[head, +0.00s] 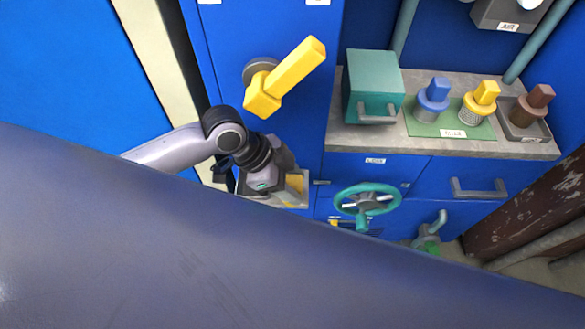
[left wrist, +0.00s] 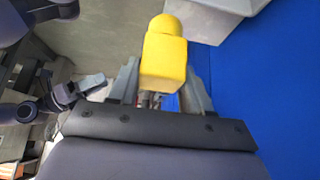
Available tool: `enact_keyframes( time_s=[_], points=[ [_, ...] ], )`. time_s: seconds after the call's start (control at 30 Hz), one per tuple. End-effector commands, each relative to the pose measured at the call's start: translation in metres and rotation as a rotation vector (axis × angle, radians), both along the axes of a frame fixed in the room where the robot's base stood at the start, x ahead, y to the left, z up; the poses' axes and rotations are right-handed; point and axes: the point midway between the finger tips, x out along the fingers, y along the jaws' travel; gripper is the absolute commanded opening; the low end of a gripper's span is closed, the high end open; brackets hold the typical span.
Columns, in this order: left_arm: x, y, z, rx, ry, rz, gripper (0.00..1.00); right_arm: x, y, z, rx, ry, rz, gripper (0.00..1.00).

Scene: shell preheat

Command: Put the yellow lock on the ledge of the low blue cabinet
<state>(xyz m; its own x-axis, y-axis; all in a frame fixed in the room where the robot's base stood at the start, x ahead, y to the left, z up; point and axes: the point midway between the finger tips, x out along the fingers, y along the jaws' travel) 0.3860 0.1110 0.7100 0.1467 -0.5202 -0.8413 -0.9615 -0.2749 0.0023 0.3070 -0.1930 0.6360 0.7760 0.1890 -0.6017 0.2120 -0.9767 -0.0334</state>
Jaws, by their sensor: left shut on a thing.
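My left gripper (head: 290,182) is shut on the yellow lock (left wrist: 165,60), a blocky yellow piece with a rounded end standing out between the fingers in the left wrist view. In the head view only part of the yellow lock (head: 294,184) shows beside the fingers. A small grey ledge (head: 302,202) on the blue front shows below and around the gripper, partly hidden by it. I cannot tell whether the lock touches the ledge. In the left wrist view a grey box-like part (left wrist: 215,18) sits on the blue face, above and right of the lock.
A large yellow lever (head: 285,77) juts from the tall blue cabinet above my gripper. A teal handwheel (head: 367,199) is to the right. The grey counter (head: 410,148) holds a teal box (head: 372,85) and blue, yellow and brown plug-like pieces. My own dark body part fills the foreground.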

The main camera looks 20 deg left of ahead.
Motion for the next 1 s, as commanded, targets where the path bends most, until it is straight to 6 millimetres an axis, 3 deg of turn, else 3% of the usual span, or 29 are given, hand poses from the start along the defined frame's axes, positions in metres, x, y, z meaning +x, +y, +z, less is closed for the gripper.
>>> enact_keyframes(
  time_s=[0.3, 0.4, 0.83, 0.87, 1.0],
  points=[
    [0.041, 0.011, -0.003, -0.001, 0.001, 0.002, 0.16, 0.001, 0.0, -0.003, -0.002, -0.001, 0.004, 0.43],
    [0.038, 0.012, -0.014, -0.001, 0.002, 0.002, 0.16, 0.002, 0.0, -0.002, -0.001, -0.003, 0.003, 0.43],
    [0.038, 0.011, -0.019, -0.001, -0.001, 0.002, 0.16, 0.003, 0.001, -0.002, 0.003, -0.008, 0.003, 0.43],
    [0.038, 0.011, -0.018, 0.0, -0.002, 0.001, 0.58, 0.003, 0.001, -0.001, 0.003, -0.008, 0.002, 0.43],
    [0.038, 0.011, -0.018, 0.0, -0.001, 0.002, 0.59, 0.004, 0.002, -0.001, 0.007, -0.007, 0.0, 0.43]
  ],
)
